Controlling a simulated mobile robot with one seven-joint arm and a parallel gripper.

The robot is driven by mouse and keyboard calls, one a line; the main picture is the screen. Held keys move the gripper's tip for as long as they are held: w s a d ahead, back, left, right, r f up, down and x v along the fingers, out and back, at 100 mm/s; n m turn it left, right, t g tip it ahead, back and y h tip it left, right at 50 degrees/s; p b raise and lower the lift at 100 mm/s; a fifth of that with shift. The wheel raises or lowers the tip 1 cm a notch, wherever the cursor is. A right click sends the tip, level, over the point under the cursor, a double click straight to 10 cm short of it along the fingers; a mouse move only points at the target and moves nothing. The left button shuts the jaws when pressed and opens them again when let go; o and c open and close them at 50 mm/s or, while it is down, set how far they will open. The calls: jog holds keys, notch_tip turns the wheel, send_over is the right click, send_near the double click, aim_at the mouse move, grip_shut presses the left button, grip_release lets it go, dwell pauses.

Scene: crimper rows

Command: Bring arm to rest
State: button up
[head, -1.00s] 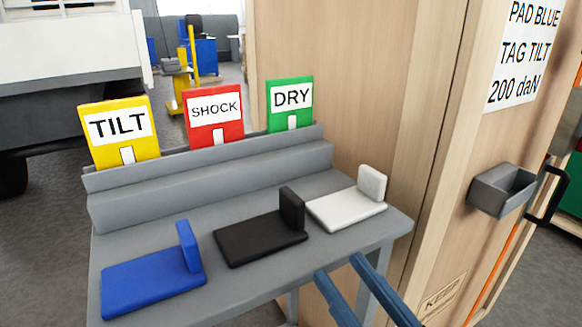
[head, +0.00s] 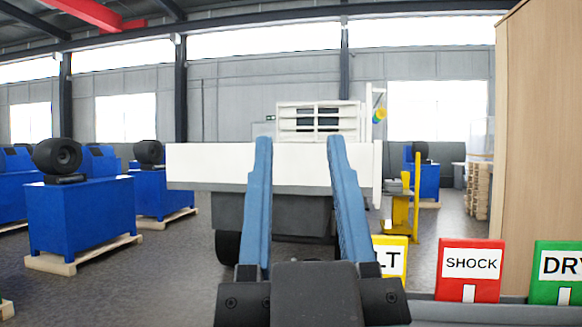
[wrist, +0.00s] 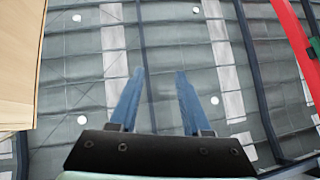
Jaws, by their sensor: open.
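My gripper (head: 300,145) is raised in the middle of the head view, its two blue fingers spread apart and pointing up. Nothing is between the fingers. It also shows in the wrist view (wrist: 158,78), open and empty, with the ceiling beyond it. The red SHOCK tag (head: 470,268) and the green DRY tag (head: 558,270) stand at the lower right. A yellow tag (head: 397,262), partly hidden behind my gripper, stands left of them. The pads are out of view.
A white truck (head: 220,165) stands behind my gripper. Blue machines (head: 82,215) on pallets stand at the left. A wooden panel (head: 535,130) rises at the right edge. A yellow stand (head: 405,210) is right of the truck. Open floor (head: 130,285) lies at lower left.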

jog(key=shift+s+a+r+t, duration=0.2)
jog(key=shift+s+a+r, duration=0.15)
jog(key=shift+r, duration=0.15)
jog(key=shift+s+a+r+t, duration=0.25)
jog(key=shift+a+r, duration=0.1)
jog(key=shift+r, duration=0.15)
notch_tip(320, 180, up, 27)
jog(key=p, duration=2.6)
jog(key=shift+f+p, duration=0.2)
jog(key=shift+p, duration=0.15)
jog(key=shift+d, duration=0.1)
